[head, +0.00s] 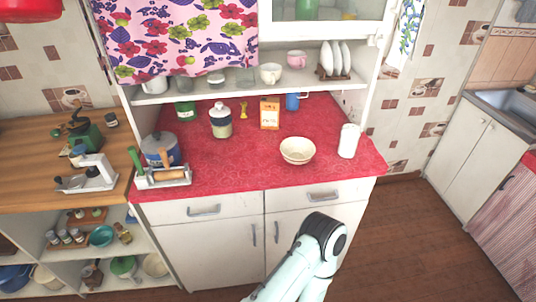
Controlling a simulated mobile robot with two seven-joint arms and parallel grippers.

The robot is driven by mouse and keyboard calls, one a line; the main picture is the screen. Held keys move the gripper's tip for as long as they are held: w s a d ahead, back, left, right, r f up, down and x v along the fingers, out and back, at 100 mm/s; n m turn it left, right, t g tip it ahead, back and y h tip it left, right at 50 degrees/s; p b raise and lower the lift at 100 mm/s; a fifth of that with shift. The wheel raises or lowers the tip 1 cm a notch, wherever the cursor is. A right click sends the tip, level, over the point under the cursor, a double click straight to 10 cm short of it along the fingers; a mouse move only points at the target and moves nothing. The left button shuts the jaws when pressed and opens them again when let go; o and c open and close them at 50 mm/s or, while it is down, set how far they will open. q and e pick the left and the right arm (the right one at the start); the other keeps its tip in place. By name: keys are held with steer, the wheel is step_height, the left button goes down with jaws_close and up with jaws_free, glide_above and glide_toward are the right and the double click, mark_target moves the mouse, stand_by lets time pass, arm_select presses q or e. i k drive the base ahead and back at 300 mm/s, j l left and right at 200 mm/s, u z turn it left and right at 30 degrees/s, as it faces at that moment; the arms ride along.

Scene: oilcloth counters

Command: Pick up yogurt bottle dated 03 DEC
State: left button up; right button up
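A plain white bottle-like container (348,141) stands upright near the right end of the red oilcloth counter (250,168). It may be the yogurt bottle, but no date can be read on it at this size. A pale jar with a lid and a greenish lower part (221,121) stands further back on the left. Neither of my grippers is in view. Only a pale green arm link of mine with a dark joint shows at the bottom, in front of the cabinet doors and below the counter edge.
A cream bowl (297,150) sits left of the white container. An orange box (269,113) and a blue mug (293,102) stand behind. A pot (160,149) and a utensil holder (162,178) crowd the left end. A shelf (200,92) overhangs the back. The front middle is clear.

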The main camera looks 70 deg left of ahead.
mark_target(351, 133)
steer(key=k+l+u, duration=0.1)
steer(key=u, duration=1.9)
